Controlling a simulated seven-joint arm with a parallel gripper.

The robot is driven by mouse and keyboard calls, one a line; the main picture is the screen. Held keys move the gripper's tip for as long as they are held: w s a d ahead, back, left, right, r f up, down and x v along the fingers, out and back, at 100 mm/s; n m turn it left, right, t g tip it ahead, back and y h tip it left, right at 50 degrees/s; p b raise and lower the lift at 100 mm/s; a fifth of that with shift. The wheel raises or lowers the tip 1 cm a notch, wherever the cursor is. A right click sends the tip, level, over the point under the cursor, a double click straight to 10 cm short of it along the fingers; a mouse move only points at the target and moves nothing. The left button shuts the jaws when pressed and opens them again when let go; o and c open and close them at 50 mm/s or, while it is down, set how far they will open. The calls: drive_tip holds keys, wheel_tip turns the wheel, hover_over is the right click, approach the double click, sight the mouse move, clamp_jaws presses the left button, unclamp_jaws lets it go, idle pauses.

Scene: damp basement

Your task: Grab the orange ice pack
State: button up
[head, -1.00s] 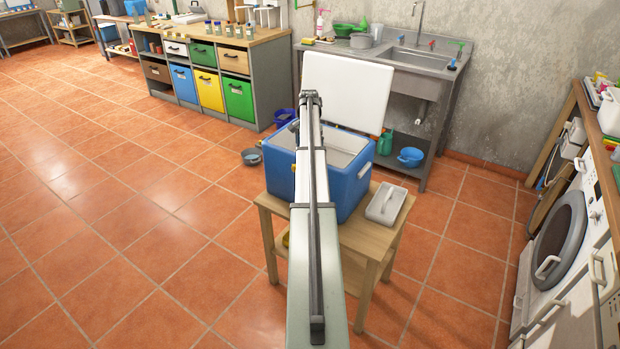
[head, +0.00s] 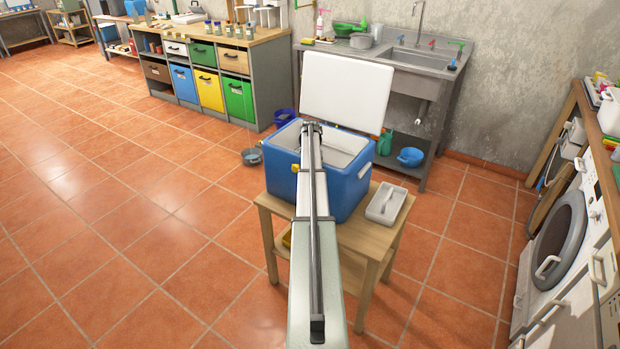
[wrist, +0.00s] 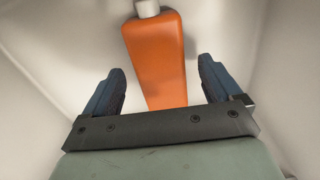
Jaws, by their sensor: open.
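The orange ice pack (wrist: 156,58) shows in the wrist view inside the cooler's white interior, with a pale cap at its top end. My gripper (wrist: 157,82) is open, its two dark blue fingers spread to either side of the pack's lower end in the picture. I cannot tell how far the pack lies beyond the fingertips. In the head view the blue cooler (head: 350,190) stands on a small wooden table with its white lid (head: 346,92) raised. My arm reaches over the cooler, and the pack is hidden there.
The small wooden table (head: 372,236) also holds a white tray (head: 386,203) right of the cooler. A sink unit (head: 414,66) stands behind the cooler and a washing machine (head: 562,236) at the right. The tiled floor at left is open.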

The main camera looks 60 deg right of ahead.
drive_tip(key=shift+f, duration=0.4)
drive_tip(key=shift+c, duration=0.2)
drive_tip(key=c, duration=1.3)
drive_tip(key=shift+o, duration=0.2)
drive_tip(key=shift+r, duration=0.1)
